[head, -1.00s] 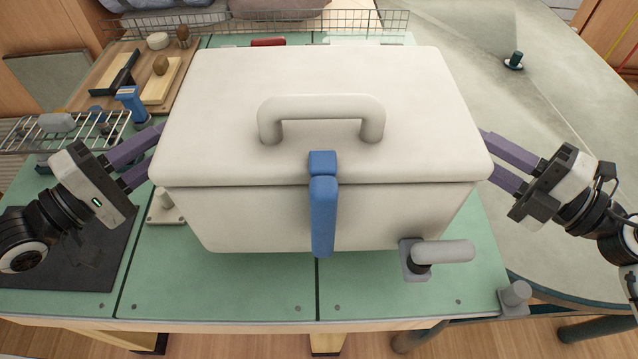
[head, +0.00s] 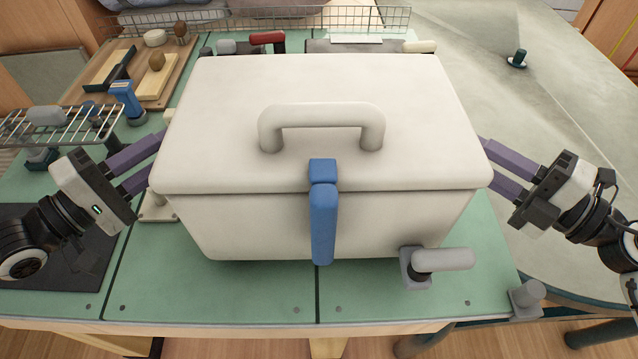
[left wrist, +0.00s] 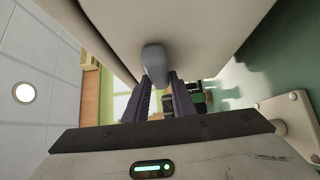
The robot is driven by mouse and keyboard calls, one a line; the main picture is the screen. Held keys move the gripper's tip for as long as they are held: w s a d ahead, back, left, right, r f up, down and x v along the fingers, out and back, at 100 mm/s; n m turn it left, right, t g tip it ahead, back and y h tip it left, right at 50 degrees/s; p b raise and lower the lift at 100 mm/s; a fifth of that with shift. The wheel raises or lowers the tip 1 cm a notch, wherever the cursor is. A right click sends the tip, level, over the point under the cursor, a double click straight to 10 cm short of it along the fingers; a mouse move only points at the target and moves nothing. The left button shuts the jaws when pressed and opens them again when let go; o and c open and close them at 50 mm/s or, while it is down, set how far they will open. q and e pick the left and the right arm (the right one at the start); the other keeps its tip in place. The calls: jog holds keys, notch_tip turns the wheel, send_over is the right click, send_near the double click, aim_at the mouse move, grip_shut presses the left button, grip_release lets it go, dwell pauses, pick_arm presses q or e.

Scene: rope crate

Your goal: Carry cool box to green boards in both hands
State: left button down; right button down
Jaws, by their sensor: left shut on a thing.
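The cool box (head: 260,228), white with a top handle and a blue latch (head: 323,220), is level above or on the green boards (head: 385,300); I cannot tell whether its base touches. A dark shadow lies under its front edge. My left gripper (head: 158,160) is at its left side. In the left wrist view the left fingers (left wrist: 163,98) are shut on a grey side handle (left wrist: 154,62) of the box. My right gripper (head: 486,163) reaches to the box's right side; its fingertips and grip are hidden by the box.
A grey-handled clamp (head: 440,262) stands at the box's front right corner, and a grey peg (head: 527,298) at the boards' right corner. A pale block (head: 158,207) is by the left side. A wire rack (head: 70,125), a blue tool (head: 125,98) and a wooden tray (head: 100,72) are at left.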

pick_arm(q)
jog(key=shift+w+f+b, duration=0.1)
jog(key=shift+f+b, duration=0.25)
jog(key=shift+b, duration=0.05)
pick_arm(e)
jog(key=shift+w+d+f, duration=0.1)
jog(key=shift+d+f, duration=0.05)
jog(key=shift+f, duration=0.25)
pick_arm(q)
jog(key=c, duration=1.9)
grip_release()
jog(key=shift+a+f, duration=0.1)
jog(key=shift+f, duration=0.35)
pick_arm(e)
jog(key=c, duration=1.9)
grip_release()
jog(key=shift+f, duration=0.35)
pick_arm(q)
jog(key=o, duration=0.4)
jog(key=shift+r, duration=0.2)
pick_arm(e)
jog(key=o, duration=0.4)
jog(key=shift+r, duration=0.15)
pick_arm(q)
jog(key=v, duration=1.2)
pick_arm(e)
jog(key=v, duration=1.2)
